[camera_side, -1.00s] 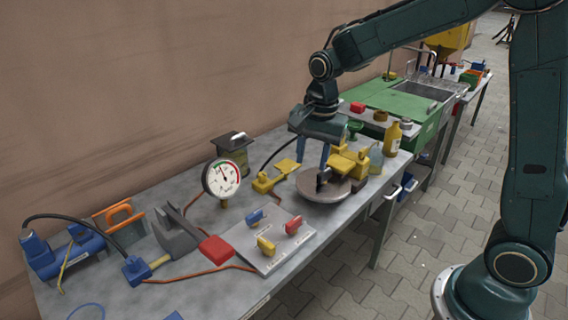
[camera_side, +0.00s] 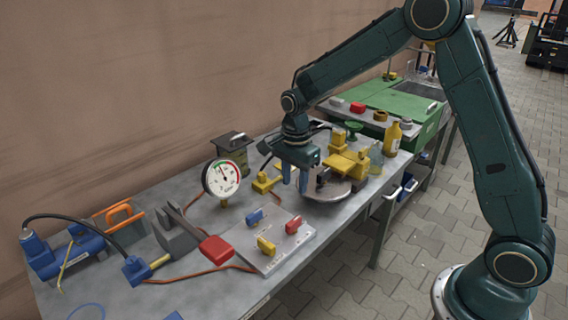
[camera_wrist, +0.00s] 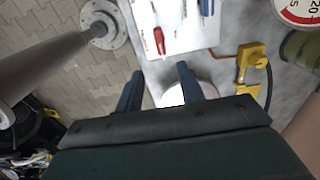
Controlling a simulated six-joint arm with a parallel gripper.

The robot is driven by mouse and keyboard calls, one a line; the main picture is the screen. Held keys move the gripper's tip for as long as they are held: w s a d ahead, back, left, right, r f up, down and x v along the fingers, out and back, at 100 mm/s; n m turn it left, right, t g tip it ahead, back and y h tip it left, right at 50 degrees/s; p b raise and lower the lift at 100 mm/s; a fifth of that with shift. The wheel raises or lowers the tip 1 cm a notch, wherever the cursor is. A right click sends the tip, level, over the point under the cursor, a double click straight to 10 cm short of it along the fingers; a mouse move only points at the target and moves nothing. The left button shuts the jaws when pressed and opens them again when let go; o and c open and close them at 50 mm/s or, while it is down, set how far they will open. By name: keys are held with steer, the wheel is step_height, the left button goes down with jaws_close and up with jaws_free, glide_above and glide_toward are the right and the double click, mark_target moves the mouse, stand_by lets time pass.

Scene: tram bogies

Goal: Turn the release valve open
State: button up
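A grey panel (camera_side: 240,237) on the bench bears three small handles: blue (camera_side: 255,217), yellow (camera_side: 266,246) and red (camera_side: 293,225). It has printed labels too small to read, so I cannot tell which handle is the release valve. The panel shows at the top of the wrist view (camera_wrist: 183,38), with the red handle (camera_wrist: 160,41) there. My gripper (camera_side: 295,183) is open and empty, fingers pointing down, above the bench beyond the panel and at the left edge of the round metal disc (camera_side: 322,194). In the wrist view its fingers (camera_wrist: 159,85) stand apart.
A dial gauge (camera_side: 222,178) stands left of my gripper. A yellow block (camera_side: 345,163) sits at the disc. A yellow connector with black hose (camera_side: 265,183) lies between gauge and gripper. Bottles (camera_side: 392,138) stand farther right. A red-ended lever (camera_side: 216,249) lies left of the panel.

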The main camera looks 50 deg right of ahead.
mark_target(294, 220)
step_height(294, 220, down, 13)
steer(key=shift+r, duration=0.1)
stand_by(0.5)
jaws_close()
